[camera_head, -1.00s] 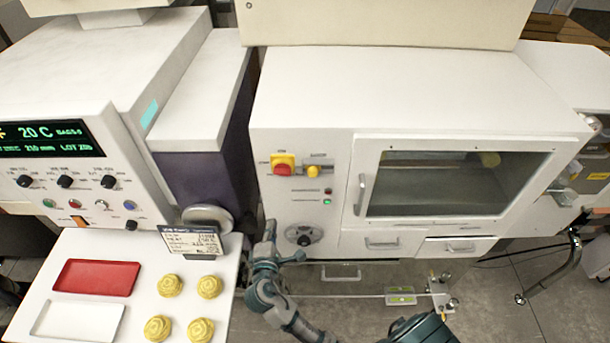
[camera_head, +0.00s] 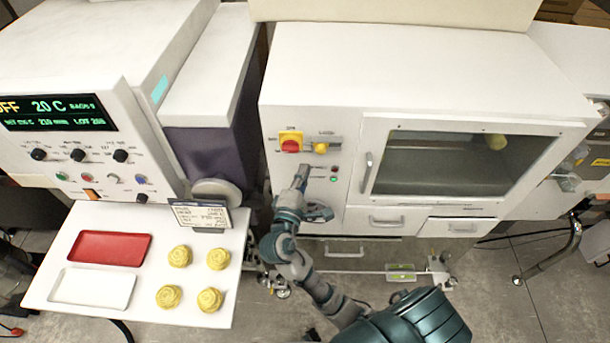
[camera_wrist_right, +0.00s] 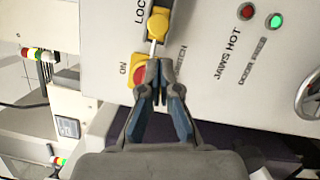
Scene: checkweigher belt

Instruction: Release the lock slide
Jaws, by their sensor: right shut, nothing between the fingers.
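The lock slide is a yellow knob (camera_head: 321,148) on a short metal track, right of a red knob on a yellow plate (camera_head: 291,144). In the right wrist view the yellow lock knob (camera_wrist_right: 158,22) sits at the top, with "LOC" lettering beside it. My right gripper (camera_head: 303,170) points up at the panel just below these two controls. In the wrist view its fingertips (camera_wrist_right: 158,66) are shut and empty. They overlap the edge of the red knob (camera_wrist_right: 141,76) and lie below the lock knob. Contact cannot be told. My left gripper is not in view.
A red lamp and a lit green lamp (camera_head: 334,179) are right of the gripper. A handwheel (camera_head: 318,212) is partly hidden by my wrist. The windowed door (camera_head: 450,165) has a handle at its left. Left stands a table (camera_head: 150,218) with trays and yellow nests.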

